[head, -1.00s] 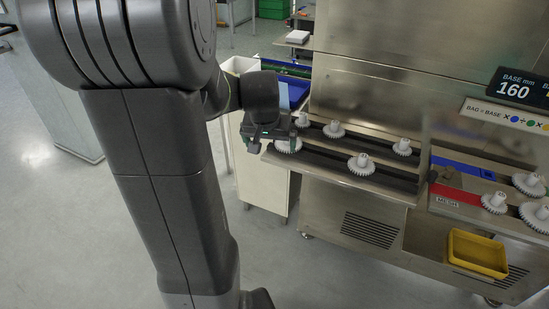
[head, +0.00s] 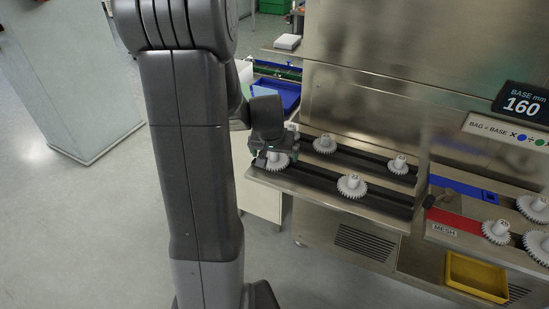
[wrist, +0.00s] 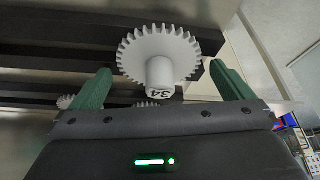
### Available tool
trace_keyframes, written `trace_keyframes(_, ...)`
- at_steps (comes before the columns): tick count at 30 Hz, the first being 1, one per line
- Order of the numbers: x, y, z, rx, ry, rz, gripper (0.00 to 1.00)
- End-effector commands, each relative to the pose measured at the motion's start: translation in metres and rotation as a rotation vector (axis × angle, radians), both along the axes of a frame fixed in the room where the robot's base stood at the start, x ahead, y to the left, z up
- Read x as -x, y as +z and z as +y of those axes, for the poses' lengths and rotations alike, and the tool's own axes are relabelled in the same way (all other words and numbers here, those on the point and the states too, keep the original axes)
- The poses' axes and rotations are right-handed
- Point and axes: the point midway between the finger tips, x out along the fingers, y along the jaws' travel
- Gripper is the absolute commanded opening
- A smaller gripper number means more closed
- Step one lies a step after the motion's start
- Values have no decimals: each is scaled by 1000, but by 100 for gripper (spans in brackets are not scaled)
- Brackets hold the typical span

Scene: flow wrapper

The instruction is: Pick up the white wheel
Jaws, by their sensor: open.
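A white toothed wheel marked 34 (wrist: 158,55) is in the upper middle of the wrist view, with its hub toward the camera. My gripper (wrist: 172,85) is open, with one green finger on each side of the hub and clear gaps to it. In the head view my gripper (head: 274,158) is at the left end of the rail shelf, and partly covers a white wheel (head: 281,163) there. Other white wheels sit on the rails: one at the back (head: 324,144), one at the front (head: 351,186), one at the right (head: 398,165).
The steel shelf with dark rails (head: 300,182) runs rightward. A second station on the right holds several white wheels (head: 496,231), a blue strip (head: 463,187) and a red strip (head: 455,220). A yellow bin (head: 476,276) is below. A blue tray (head: 281,92) stands behind my gripper.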

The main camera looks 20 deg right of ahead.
Motion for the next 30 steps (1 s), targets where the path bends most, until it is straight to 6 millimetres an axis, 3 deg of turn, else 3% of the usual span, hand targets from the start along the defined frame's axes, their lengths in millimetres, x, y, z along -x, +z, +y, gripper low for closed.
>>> trace_keyframes(3, 0, 0, 0, 0, 0, 0, 98)
trace_keyframes(10, 0, 0, 0, 0, 0, 0, 53)
trace_keyframes(20, 0, 6, 0, 1, 0, -2, 52)
trace_keyframes(30, -1, 66, -1, 4, 0, -6, 52)
